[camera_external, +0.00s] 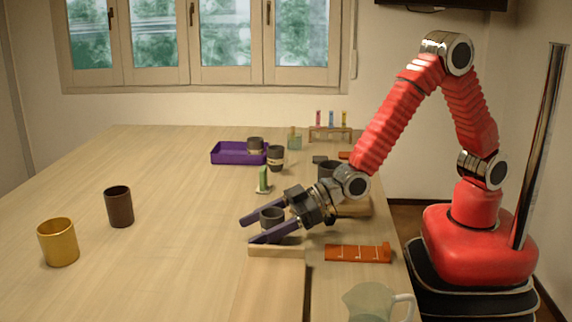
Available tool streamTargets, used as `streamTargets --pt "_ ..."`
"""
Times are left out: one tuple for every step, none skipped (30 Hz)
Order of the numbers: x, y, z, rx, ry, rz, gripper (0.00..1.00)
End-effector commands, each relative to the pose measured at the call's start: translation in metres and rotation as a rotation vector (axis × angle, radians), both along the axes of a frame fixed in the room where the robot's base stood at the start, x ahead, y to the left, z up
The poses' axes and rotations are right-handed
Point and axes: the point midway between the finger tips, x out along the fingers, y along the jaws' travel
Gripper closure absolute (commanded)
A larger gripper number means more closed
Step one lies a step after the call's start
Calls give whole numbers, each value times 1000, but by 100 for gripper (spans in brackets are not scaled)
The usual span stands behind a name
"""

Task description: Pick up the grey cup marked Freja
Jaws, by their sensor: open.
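My gripper (247,230) is open and low over the table, its two dark purple fingers pointing left. A grey cup (271,214) stands between the fingers, its lower part hidden by the near finger. I cannot tell whether the fingers touch it. Another dark grey cup with a pale band (276,159) stands beside the purple tray, and a similar banded one (255,145) is at the tray. A further dark grey cup (327,168) is behind my arm, partly hidden. No name is readable on any cup, so I cannot tell which is marked Freja.
A pale wooden board (272,285) lies just in front of my gripper. A green candle (263,180) stands behind it. The purple tray (226,155) is farther back. An orange marked piece (350,254) and glass jug (369,303) are at right. Brown (119,207) and yellow (58,243) cups stand left.

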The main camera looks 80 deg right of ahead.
Motion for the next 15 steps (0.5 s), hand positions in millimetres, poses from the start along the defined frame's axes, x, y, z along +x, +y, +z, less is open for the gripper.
streamTargets --pt "0 0 0 0 0 0 33" --pt "0 0 0 0 0 0 33" --pt "0 0 0 0 0 0 33" --pt "0 0 0 0 0 0 33" --pt "0 0 0 0 0 0 33" --pt "0 0 0 0 0 0 33" --pt "0 0 0 0 0 0 33" --pt "0 0 0 0 0 0 33" --pt "0 0 0 0 0 0 33" --pt "0 0 0 0 0 0 35" --pt "0 0 0 0 0 0 37" --pt "0 0 0 0 0 0 40" --pt "0 0 0 0 0 0 42" --pt "0 0 0 0 0 0 44" --pt "0 0 0 0 0 0 47"
